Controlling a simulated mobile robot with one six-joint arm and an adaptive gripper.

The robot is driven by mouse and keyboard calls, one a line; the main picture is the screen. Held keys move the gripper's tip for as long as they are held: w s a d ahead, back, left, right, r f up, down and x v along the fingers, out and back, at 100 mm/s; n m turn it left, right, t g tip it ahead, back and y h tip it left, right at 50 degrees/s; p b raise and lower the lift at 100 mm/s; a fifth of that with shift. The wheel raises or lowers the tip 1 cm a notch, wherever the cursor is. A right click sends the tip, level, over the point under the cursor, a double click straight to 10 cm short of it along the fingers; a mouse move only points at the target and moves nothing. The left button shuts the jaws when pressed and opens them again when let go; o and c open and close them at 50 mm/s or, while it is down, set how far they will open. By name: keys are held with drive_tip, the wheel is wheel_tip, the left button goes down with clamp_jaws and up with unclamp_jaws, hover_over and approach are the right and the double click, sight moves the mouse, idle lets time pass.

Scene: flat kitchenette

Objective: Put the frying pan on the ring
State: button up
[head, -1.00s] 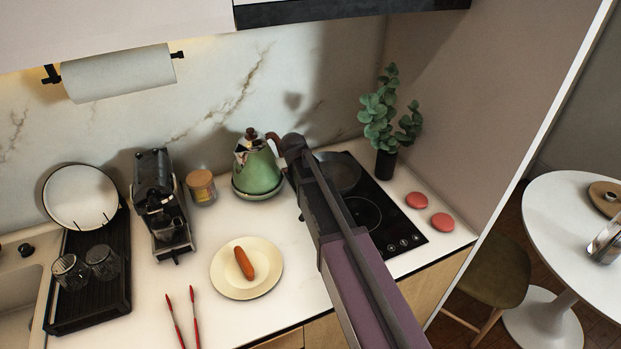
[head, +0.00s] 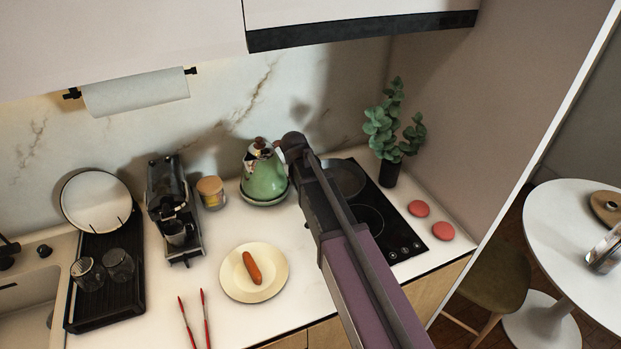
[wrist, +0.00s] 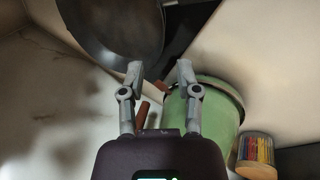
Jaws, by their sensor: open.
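The dark frying pan (head: 347,177) sits at the back of the black hob (head: 405,245), partly behind my arm. In the wrist view the pan (wrist: 112,30) fills the upper left, beyond my fingertips. A thin ring outline (head: 370,220) is marked on the hob in front of the pan, partly hidden by my arm; nothing rests on its visible part. My gripper (wrist: 160,72) is open, its fingers spread with nothing between them. It is above the back of the counter, beside the green kettle. The pan's handle cannot be made out clearly.
The green kettle (head: 264,178) stands left of the hob, close to my gripper; it also shows in the wrist view (wrist: 205,115). A jar (head: 211,191), a coffee machine (head: 172,205) and a plate with a sausage (head: 237,287) are further left.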

idle(0.5)
drive_tip(key=s+d+m+g+y, duration=0.1)
drive_tip(key=s+d+m, duration=0.3)
drive_tip(key=s, duration=0.7)
drive_tip(key=s+d+f+m+g+y, duration=0.1)
drive_tip(key=s+d+m, duration=0.4)
drive_tip(key=s, duration=0.6)
drive_tip(key=shift+d+f+g+y, duration=0.3)
drive_tip(key=shift+d+g+y, duration=0.15)
drive_tip(key=shift+g+y, duration=0.15)
drive_tip(key=shift+f+b, duration=0.9)
drive_tip(key=shift+b, duration=0.05)
